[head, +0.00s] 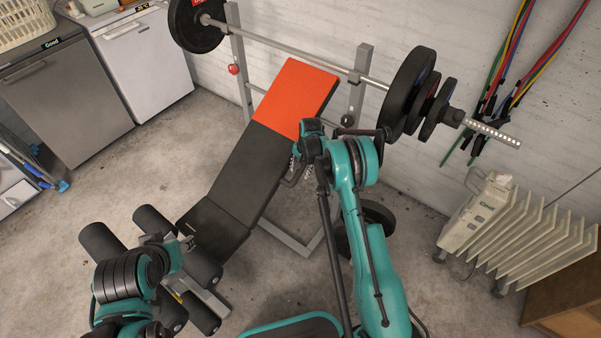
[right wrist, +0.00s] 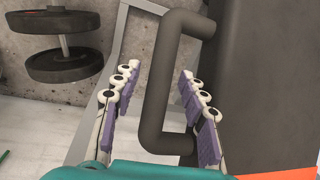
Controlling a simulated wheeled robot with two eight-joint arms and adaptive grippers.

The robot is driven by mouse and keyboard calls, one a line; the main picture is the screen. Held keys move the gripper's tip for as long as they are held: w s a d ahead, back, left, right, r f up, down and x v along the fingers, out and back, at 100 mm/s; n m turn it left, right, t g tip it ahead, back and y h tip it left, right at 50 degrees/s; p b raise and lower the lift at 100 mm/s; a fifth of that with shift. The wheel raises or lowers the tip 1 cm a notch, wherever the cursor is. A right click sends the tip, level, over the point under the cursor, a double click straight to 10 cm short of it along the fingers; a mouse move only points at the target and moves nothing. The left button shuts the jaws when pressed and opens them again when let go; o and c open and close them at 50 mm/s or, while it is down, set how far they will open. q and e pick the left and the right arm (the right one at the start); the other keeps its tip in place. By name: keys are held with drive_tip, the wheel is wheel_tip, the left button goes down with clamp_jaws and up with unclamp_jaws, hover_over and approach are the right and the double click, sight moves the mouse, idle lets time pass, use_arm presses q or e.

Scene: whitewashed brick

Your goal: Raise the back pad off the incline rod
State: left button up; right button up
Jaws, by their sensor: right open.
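The back pad (head: 262,145) is a long black board with an orange upper part, tilted up towards the rack. My right gripper (head: 297,170) is beside its right edge. In the right wrist view the pad (right wrist: 262,80) fills the right side. A dark grey U-shaped handle (right wrist: 153,90) at its edge stands between the open purple-padded fingers of my right gripper (right wrist: 156,73), with gaps showing on both sides. The incline rod is mostly hidden behind the pad. My left gripper (head: 188,246) is low at the left near the foam rollers; its fingers are unclear.
A barbell (head: 300,51) with black plates lies across the rack uprights (head: 357,88) above the pad. Foam rollers (head: 101,243) stand at the lower left. A white radiator (head: 515,225) stands at the right. Weight plates (right wrist: 62,65) show behind the handle.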

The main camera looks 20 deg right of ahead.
drive_tip(key=shift+f, duration=0.2)
clamp_jaws()
drive_tip(key=shift+s+a+r+t+h+p, duration=0.2)
drive_tip(key=shift+a+r, duration=0.1)
drive_tip(key=shift+r, duration=0.15)
drive_tip(key=shift+s+a+r+t+h+p, duration=0.15)
drive_tip(key=shift+a+r+p, duration=0.1)
drive_tip(key=shift+r, duration=0.15)
drive_tip(key=shift+s+a+r+t+h+p, duration=0.1)
drive_tip(key=shift+s+a+r+p, duration=0.15)
drive_tip(key=shift+r, duration=0.2)
unclamp_jaws()
wheel_tip(320, 180, up, 12)
drive_tip(key=s, duration=0.2)
drive_tip(key=shift+d+f, duration=0.15)
